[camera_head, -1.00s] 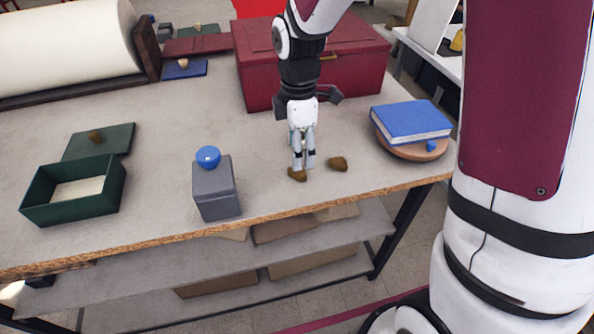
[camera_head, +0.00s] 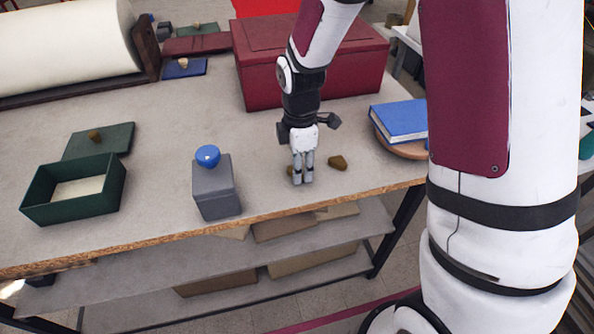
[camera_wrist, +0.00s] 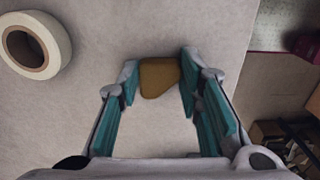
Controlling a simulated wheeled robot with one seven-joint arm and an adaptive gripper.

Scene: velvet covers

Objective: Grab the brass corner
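Two small brown-gold brass pieces lie on the grey tabletop near its front edge. One brass corner (camera_head: 338,162) lies in the open, just right of my gripper (camera_head: 303,180) in the head view. The other (camera_head: 290,170) is mostly hidden behind my fingers there. In the wrist view a brass corner (camera_wrist: 158,78) lies between the tips of my gripper (camera_wrist: 160,80), close to both pads. The fingers are apart, and I see no firm grip on it. My gripper points down, low over the table.
A grey block with a blue knob (camera_head: 214,190) stands left of my gripper, and an open green box (camera_head: 75,195) farther left. A large red box (camera_head: 310,70) stands behind; a blue book (camera_head: 400,122) lies right. A white roll (camera_wrist: 36,45) shows in the wrist view.

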